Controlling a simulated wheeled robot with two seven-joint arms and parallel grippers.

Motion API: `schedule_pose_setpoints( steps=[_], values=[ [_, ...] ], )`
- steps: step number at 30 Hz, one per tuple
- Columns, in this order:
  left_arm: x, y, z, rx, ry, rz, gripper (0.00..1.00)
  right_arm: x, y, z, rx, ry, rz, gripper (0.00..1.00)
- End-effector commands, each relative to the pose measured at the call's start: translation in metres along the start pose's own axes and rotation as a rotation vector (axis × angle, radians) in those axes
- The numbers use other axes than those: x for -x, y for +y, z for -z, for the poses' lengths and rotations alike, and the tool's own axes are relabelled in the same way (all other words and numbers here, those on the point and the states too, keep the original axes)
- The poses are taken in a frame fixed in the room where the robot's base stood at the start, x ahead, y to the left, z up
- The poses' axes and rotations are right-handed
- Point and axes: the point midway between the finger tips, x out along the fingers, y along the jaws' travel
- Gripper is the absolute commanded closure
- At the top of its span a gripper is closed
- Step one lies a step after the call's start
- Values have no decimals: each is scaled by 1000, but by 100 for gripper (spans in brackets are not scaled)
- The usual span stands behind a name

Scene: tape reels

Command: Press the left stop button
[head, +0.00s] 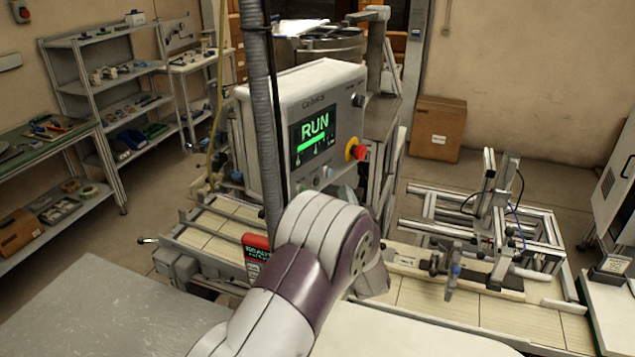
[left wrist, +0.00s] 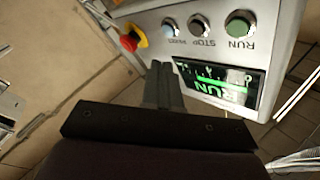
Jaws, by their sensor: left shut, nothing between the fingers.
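The control box (head: 318,85) faces me with a green RUN screen (head: 313,133). A red mushroom button on a yellow base (head: 355,150) sits on it at the lower right. In the left wrist view the panel is upside down. There the red button (left wrist: 128,43) is left of my fingertips. My left gripper (left wrist: 158,72) is shut and empty, with fingertips near the screen's edge; contact cannot be told. My forearm hides it in the head view.
A vertical grey hose (head: 262,110) hangs before the box. A conveyor (head: 400,290) runs below it, with a metal frame (head: 490,220) at the right. A red READY sign (head: 256,250) stands beside my arm. Shelves (head: 110,90) line the left wall.

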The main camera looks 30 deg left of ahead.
Motion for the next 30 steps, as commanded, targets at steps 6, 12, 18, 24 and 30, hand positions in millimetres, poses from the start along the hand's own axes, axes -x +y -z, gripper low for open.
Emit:
schedule_pose_setpoints(
  steps=[6,12,18,24,30],
  values=[
    [-20,-14,-15,1,-1,2,100,-4,0,0,0,0,0,57],
    [-29,-21,-21,1,-1,1,100,-6,0,-1,0,0,0,57],
    [-30,-22,-22,0,0,0,100,-6,0,-1,0,0,0,57],
    [-30,-22,-22,0,0,0,100,-6,0,-1,0,0,0,57],
    [-30,-22,-22,0,-1,0,100,-6,0,-1,0,0,0,57]
  ],
)
